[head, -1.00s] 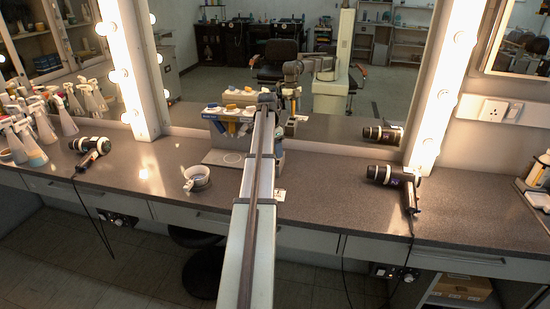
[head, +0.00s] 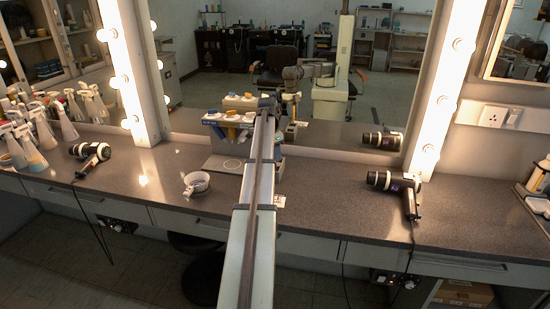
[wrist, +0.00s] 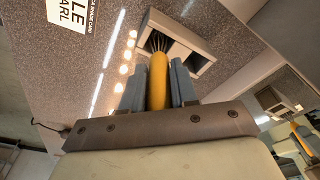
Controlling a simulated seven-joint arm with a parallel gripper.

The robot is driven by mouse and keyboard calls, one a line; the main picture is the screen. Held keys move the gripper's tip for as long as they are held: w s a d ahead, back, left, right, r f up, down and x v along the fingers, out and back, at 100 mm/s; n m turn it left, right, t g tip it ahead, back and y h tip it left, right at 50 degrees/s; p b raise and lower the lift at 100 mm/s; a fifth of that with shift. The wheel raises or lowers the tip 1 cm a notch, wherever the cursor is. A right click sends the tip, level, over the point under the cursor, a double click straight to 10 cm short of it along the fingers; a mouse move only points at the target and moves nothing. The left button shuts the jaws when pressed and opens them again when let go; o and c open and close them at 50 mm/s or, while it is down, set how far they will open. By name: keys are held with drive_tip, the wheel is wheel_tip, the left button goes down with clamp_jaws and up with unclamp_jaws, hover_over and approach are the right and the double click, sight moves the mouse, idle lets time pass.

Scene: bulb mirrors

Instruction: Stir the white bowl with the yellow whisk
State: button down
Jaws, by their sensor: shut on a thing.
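My gripper (wrist: 157,88) is shut on the yellow handle of the whisk (wrist: 158,78) in the wrist view. The whisk's wires (wrist: 160,42) point away from the gripper, in line with a dark opening in a grey holder (wrist: 188,42). I cannot tell whether the wires are inside the opening or above it. In the head view my arm hides the gripper and the held whisk. The white bowl (head: 196,188) stands on the counter left of my arm, with a handle at its lower left. Its inside is hard to make out.
A holder with blue and yellow tools (head: 230,120) stands at the back by the mirror (head: 385,75). Hairdryers lie on the counter at left (head: 92,152) and right (head: 398,184). Spray bottles (head: 28,145) crowd the far left. The counter around the bowl is clear.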

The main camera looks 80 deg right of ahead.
wheel_tip(320, 180, up, 9)
drive_tip(key=shift+w+f, duration=0.1)
drive_tip(key=shift+f, duration=0.05)
drive_tip(key=w+a+r+n, duration=0.1)
drive_tip(key=w+a+n, duration=0.15)
drive_tip(key=w, duration=0.75)
drive_tip(key=w+a+n, duration=0.1)
drive_tip(key=w+a, duration=0.3)
drive_tip(key=w, duration=0.5)
drive_tip(key=w+a+r+m+g+h, duration=0.1)
drive_tip(key=w+a+m+h, duration=0.1)
drive_tip(key=w+a, duration=0.7)
drive_tip(key=shift+w+a+m, duration=0.25)
drive_tip(key=shift+w+m, duration=0.15)
drive_tip(key=shift+m, duration=0.35)
wheel_tip(320, 180, down, 10)
drive_tip(key=shift+f, duration=0.15)
